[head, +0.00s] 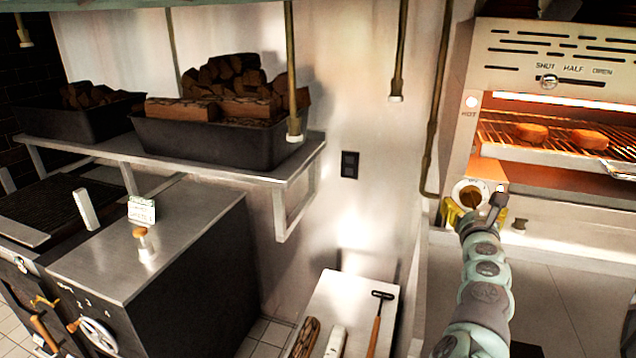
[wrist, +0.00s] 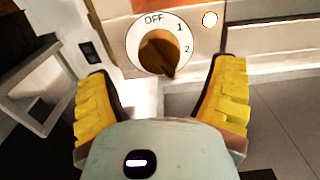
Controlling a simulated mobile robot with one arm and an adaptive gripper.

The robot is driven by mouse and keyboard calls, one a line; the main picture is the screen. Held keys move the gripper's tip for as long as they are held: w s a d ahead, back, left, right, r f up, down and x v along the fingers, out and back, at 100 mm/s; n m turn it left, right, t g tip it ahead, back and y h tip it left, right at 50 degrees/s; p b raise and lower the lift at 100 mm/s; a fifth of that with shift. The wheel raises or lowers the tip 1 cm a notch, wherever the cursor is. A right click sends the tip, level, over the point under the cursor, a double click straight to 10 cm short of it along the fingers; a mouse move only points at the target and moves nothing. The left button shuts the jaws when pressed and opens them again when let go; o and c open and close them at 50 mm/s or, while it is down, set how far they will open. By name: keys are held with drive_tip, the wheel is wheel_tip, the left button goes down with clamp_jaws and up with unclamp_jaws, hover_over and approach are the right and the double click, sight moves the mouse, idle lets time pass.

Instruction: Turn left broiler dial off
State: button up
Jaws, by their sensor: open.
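The left broiler dial (head: 468,193) is a round white plate with a brown knob, on the front panel below the broiler's left side. In the wrist view the dial (wrist: 158,50) shows OFF at the top, with 1 and 2 down its right side. The knob's dark end points down and slightly right, away from OFF. My gripper (head: 479,212) is open in front of the dial. In the wrist view my gripper's (wrist: 164,72) yellow fingers stand apart, left and right below the dial, with nothing between them. I see no clear contact with the knob.
The broiler (head: 540,85) glows orange, with browned pieces (head: 532,132) on its rack. A white light (wrist: 209,19) is lit right of the dial. A wall shelf (head: 240,165) holds dark wood-filled bins at left.

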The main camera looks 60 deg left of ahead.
sight(472, 203)
drive_tip(key=x, duration=0.2)
drive_tip(key=shift+w+a+f+b, duration=0.15)
drive_tip(key=shift+a+b, duration=0.15)
drive_tip(key=shift+a, duration=0.05)
drive_tip(key=shift+w+a, duration=0.35)
drive_tip(key=shift+w, duration=0.25)
drive_tip(key=shift+c, duration=0.2)
drive_tip(key=c, duration=1.2)
drive_tip(key=shift+d, duration=0.1)
